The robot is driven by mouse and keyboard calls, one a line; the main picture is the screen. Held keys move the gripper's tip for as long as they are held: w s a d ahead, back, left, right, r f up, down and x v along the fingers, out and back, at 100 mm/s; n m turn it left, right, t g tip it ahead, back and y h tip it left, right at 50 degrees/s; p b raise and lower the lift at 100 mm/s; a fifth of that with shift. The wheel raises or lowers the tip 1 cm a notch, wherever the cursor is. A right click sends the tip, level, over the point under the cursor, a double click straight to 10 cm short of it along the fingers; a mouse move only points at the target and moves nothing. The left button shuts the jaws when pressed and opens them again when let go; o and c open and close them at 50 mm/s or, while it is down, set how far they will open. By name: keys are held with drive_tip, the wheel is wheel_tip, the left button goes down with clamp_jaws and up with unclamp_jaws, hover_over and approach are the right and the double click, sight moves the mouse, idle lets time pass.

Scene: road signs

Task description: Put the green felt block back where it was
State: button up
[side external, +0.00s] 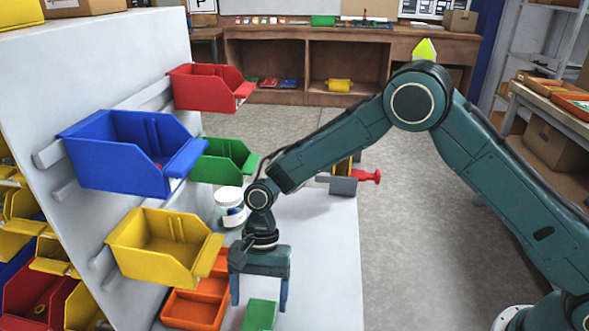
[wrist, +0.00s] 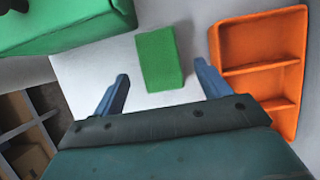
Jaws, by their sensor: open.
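The green felt block (side external: 259,315) lies on the white table top (side external: 320,250), partly cut off by the bottom edge of the side view. In the wrist view the block (wrist: 160,58) lies ahead of and between the two fingers, apart from both. My gripper (side external: 260,300) points down above the table, with its fingers spread and nothing held. It also shows in the wrist view (wrist: 160,85). The side view does not show clearly how high the fingertips are above the block.
An orange divided tray (side external: 195,303) stands left of my gripper; it also shows in the wrist view (wrist: 262,68). Blue (side external: 130,155), yellow (side external: 165,245), red (side external: 210,88) and green (side external: 222,160) bins hang on the panel. A white jar (side external: 230,207) stands behind my gripper.

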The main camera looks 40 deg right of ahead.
drive_tip(key=v, duration=0.8)
drive_tip(key=shift+w+r, duration=0.1)
idle(0.3)
drive_tip(key=s+d+r+n+t, duration=0.2)
drive_tip(key=s+d+r, duration=0.2)
drive_tip(key=d+r, duration=0.4)
drive_tip(key=s+d+r+n+t, duration=0.3)
drive_tip(key=s+d+r, duration=0.3)
drive_tip(key=r, duration=0.4)
drive_tip(key=s+d+n+t+h, duration=0.3)
drive_tip(key=s+d+n, duration=0.1)
drive_tip(key=s+d, duration=0.8)
drive_tip(key=shift+s+r+t, duration=0.3)
drive_tip(key=shift+s+r, duration=0.15)
drive_tip(key=shift+s, duration=1.4)
